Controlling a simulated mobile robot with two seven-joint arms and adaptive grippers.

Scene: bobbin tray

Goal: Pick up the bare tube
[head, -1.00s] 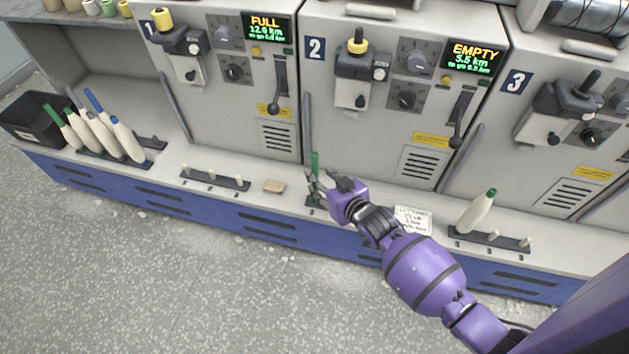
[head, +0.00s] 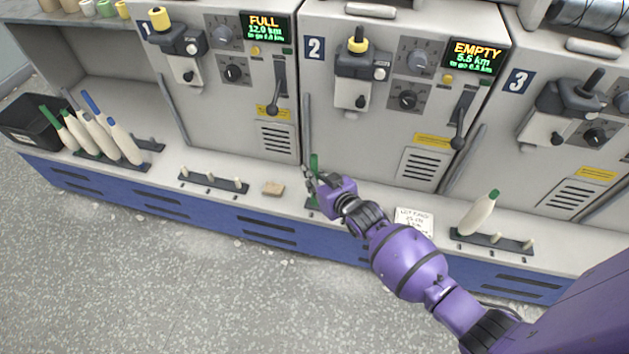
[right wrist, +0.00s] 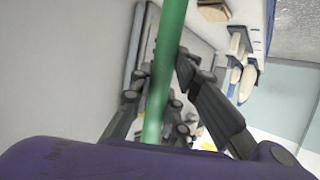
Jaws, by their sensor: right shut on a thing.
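The bare tube is a thin green tube (head: 314,163), standing roughly upright at the shelf below machine 2 in the head view. In the right wrist view the tube (right wrist: 167,60) runs between my two fingers. My right gripper (head: 316,182) is shut on it. The tube's lower end is hidden behind the gripper in the head view, so I cannot tell whether it touches its holder. My left gripper is not in view.
A wooden block (head: 273,188) and a peg strip (head: 213,182) lie left of the gripper. A paper note (head: 413,222) and a rack with a wound bobbin (head: 479,214) stand to the right. Several wound bobbins (head: 98,135) stand at the far left, beside a black bin (head: 30,122).

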